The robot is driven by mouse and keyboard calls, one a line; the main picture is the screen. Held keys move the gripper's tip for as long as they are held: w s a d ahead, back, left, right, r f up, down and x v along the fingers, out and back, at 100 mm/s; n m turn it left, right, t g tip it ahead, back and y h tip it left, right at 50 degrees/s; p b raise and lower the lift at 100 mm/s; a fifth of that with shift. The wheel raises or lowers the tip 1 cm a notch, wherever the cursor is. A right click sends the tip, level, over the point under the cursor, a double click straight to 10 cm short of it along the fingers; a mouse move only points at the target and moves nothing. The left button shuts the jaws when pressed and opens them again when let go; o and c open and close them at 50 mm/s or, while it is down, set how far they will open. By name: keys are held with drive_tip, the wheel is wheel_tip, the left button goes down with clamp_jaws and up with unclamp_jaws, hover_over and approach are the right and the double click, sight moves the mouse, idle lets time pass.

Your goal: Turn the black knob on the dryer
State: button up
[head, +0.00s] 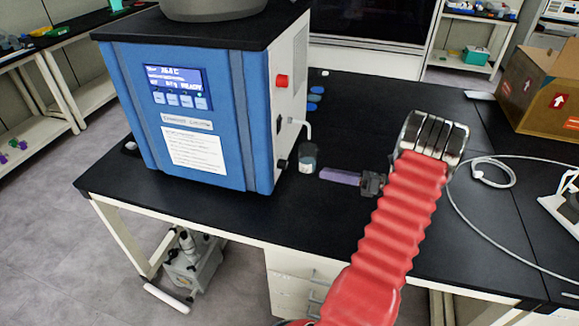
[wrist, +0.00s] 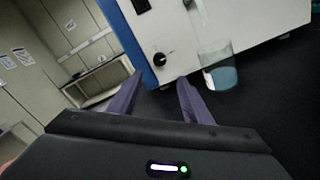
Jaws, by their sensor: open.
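The dryer (head: 215,120) is a blue and white box with a black top, standing on the black bench. Its black knob (head: 282,164) is low on the white side panel, near the blue front edge. In the wrist view the knob (wrist: 159,59) is round with a small light mark, and it sits just beyond the fingertips, roughly centred between them. My gripper (head: 322,174) points left at the knob in the head view, with a gap between. In the wrist view my gripper (wrist: 158,80) shows two purple fingers spread apart with nothing between them.
A glass beaker (head: 308,157) with bluish liquid stands beside the knob, under a pale spout (head: 303,124); in the wrist view the beaker (wrist: 218,68) is close to the right finger. A red button (head: 282,81) is higher on the panel. A cardboard box (head: 540,88) stands at right.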

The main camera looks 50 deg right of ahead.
sight(283, 164)
drive_tip(key=x, duration=1.3)
drive_tip(key=shift+w+a, duration=0.25)
drive_tip(key=shift+c, duration=0.3)
drive_tip(key=shift+d, duration=0.1)
drive_tip(key=c, duration=1)
drive_tip(key=shift+n, duration=0.3)
drive_tip(key=n, duration=1.7)
drive_tip(key=shift+s+f, duration=0.1)
